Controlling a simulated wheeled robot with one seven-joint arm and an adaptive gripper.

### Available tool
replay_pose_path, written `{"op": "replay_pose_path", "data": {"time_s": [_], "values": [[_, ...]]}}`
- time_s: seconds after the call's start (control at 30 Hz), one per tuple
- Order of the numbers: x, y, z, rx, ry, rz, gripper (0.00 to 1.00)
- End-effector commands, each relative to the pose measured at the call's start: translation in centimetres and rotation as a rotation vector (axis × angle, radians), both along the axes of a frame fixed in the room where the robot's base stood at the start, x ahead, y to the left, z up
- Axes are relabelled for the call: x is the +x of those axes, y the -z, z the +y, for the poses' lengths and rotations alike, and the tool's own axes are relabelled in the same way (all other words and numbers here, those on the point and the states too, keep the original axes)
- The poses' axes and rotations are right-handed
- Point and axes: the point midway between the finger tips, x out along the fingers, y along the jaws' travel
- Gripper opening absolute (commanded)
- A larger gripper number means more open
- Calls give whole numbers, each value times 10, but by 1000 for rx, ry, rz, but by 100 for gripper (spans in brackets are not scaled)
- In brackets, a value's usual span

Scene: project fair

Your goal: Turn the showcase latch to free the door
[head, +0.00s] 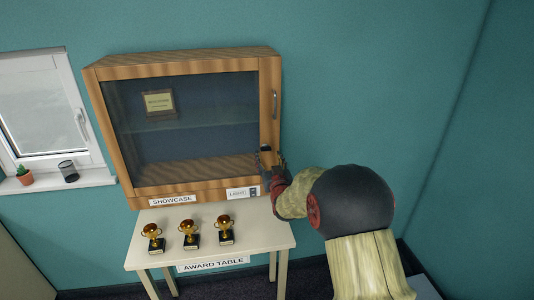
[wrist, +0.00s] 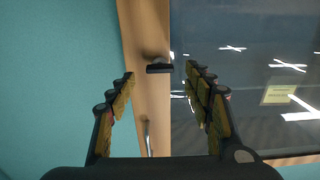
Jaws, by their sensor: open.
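The showcase (head: 180,62) is a wooden wall cabinet with a glass door that is closed. The dark latch (head: 265,149) sits low on the right of its door frame, partly hidden by my gripper. In the wrist view the latch (wrist: 159,68) is a short black bar lying across the wooden frame. My gripper (head: 271,162) is open at the lower right of the showcase. In the wrist view its fingertips (wrist: 160,76) stand on either side of the latch, with gaps on both sides. I cannot tell whether the latch is between the fingers or just beyond them.
A metal door handle (head: 275,104) is above the latch. A label with a small diagram (head: 242,193) is on the lower edge. The award table (head: 262,235) below bears three trophies (head: 189,232). A window (head: 38,105) is at left.

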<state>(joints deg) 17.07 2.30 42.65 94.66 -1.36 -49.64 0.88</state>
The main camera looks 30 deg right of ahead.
Motion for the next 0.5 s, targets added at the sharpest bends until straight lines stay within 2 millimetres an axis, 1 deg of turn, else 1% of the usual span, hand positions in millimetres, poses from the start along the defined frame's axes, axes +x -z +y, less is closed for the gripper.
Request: {"op": "replay_pose_path", "data": {"time_s": [0.03, 0.2, 0.33, 0.5], "values": [[8, 0, -2, 0, 0, -1, 52], [27, 0, -8, 0, 0, 1, 52], [35, 0, -10, 0, 0, 1, 52], [38, -1, -11, 0, 0, 0, 52]]}}
